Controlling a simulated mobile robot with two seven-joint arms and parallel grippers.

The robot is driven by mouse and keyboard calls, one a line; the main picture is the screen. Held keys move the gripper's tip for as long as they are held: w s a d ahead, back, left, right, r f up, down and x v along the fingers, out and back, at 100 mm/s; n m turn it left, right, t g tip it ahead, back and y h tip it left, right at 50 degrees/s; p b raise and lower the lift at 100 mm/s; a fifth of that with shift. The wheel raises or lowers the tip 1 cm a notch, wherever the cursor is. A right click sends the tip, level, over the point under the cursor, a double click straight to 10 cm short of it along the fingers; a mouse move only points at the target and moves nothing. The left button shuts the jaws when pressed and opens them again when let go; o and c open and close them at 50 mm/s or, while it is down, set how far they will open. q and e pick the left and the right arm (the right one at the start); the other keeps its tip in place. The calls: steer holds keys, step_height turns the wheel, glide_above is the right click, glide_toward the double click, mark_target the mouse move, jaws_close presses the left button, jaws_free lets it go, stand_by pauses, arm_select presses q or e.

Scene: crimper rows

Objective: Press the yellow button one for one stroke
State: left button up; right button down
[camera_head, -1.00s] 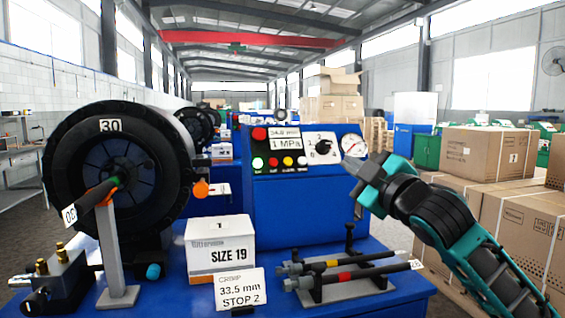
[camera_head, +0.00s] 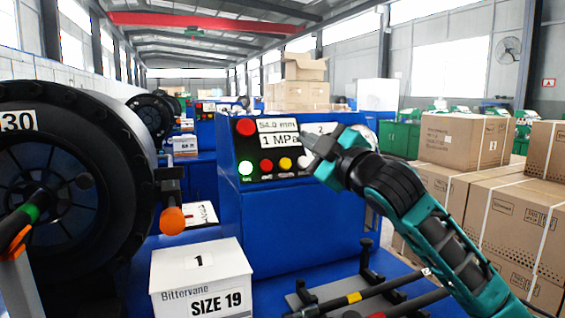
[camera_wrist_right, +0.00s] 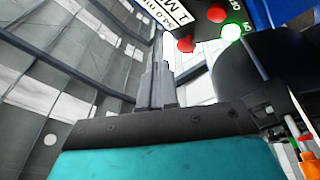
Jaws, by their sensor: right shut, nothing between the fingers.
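The yellow button (camera_head: 285,164) sits in the lower row of the black control panel on the blue machine, between a red button (camera_head: 266,166) and a white one (camera_head: 304,162). A lit green button (camera_head: 246,168) is at the row's left end. My right gripper (camera_head: 309,151) is shut and empty, its tips just right of the yellow button in the picture and overlapping the panel's right part. I cannot tell whether it touches the panel. The wrist view shows the shut fingers (camera_wrist_right: 155,85) and some panel buttons; the yellow one is not visible there. My left gripper is out of view.
A large red button (camera_head: 246,127) is at the panel's upper left, beside displays reading 1 MPa. A black crimper head (camera_head: 75,170) fills the left. A SIZE 19 box (camera_head: 200,280) and a rod rack (camera_head: 350,285) stand in front. Cartons (camera_head: 465,145) stand at right.

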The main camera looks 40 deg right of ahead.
mark_target(285, 164)
arm_select(q)
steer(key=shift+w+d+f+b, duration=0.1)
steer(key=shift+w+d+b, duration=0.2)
steer(key=shift+b, duration=0.35)
arm_select(e)
steer(key=w+d+f, duration=0.2)
steer(key=w+f, duration=0.3)
steer(key=w, duration=0.2)
steer(key=shift+d, duration=0.1)
stand_by(1.1)
steer(key=shift+w, duration=0.15)
stand_by(0.5)
steer(key=shift+w+d+f, duration=0.1)
steer(key=shift+w+f, duration=0.1)
